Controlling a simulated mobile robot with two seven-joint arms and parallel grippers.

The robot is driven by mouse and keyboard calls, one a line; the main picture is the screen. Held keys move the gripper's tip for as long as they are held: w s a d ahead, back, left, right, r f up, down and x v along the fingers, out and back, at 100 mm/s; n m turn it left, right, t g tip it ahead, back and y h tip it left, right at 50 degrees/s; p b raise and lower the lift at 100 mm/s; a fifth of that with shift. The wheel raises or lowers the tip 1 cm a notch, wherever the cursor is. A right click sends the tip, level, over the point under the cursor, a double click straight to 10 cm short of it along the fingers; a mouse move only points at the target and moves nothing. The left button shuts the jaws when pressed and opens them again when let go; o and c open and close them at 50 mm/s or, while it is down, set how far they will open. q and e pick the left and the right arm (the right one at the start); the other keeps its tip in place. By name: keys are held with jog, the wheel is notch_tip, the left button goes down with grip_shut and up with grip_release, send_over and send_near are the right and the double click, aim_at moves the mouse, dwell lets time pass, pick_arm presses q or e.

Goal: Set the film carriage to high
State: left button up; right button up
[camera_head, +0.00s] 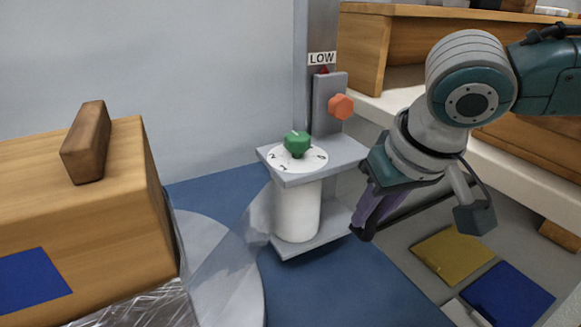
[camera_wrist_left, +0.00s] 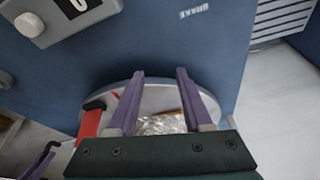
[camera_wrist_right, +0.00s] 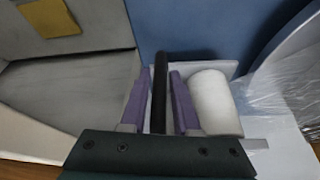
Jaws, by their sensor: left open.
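The film carriage is a grey bracket (camera_head: 334,150) on a vertical mast (camera_head: 318,30). It carries a white film roll (camera_head: 297,212), a green dial knob (camera_head: 297,144) and an orange knob (camera_head: 341,106). A LOW label (camera_head: 322,58) is on the mast just above the carriage. A black bar (camera_wrist_right: 160,80) sticks out from the carriage, between the fingers of my right gripper (camera_wrist_right: 160,85). These fingers are drawn in close on the bar; the head view also shows this gripper (camera_head: 372,208) right of the roll. My left gripper (camera_wrist_left: 160,85) is open and empty, above a round grey turntable (camera_wrist_left: 158,95).
A wooden crate (camera_head: 150,190) with a brown block on top stands at the left, with clear film around its base. A red part (camera_wrist_left: 90,120) is beside my left fingers. Yellow (camera_head: 455,255) and blue squares are on the floor.

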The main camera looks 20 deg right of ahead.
grip_shut()
dwell(1.0)
